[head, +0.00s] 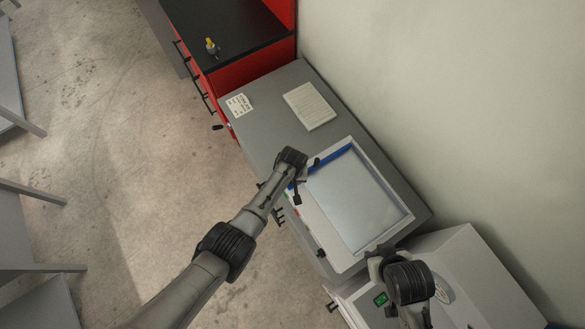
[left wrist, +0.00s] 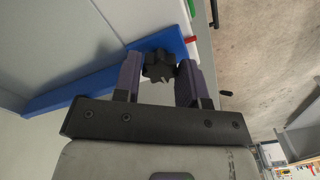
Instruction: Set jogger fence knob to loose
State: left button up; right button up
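The jogger fence knob (left wrist: 158,66) is a black lobed knob by the end of the blue fence (left wrist: 90,92). Finger contact is partly hidden. In the head view the blue fence (head: 334,158) lies along the far edge of the pale recessed tray (head: 345,270), and my left gripper (head: 306,167) is at its left end. My right gripper (head: 378,258) is over the tray's near right corner; its fingers are unclear.
The grey machine top (head: 262,140) carries a white label sheet (head: 239,104) and a pale ribbed panel (head: 310,106). A red cabinet with a black top (head: 240,30) stands beyond. A white unit with a green display (head: 381,299) is at the bottom right. A wall borders the right.

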pick_arm(q)
jog(key=o, duration=0.3)
jog(key=shift+o, duration=0.4)
jog(key=shift+a, duration=0.1)
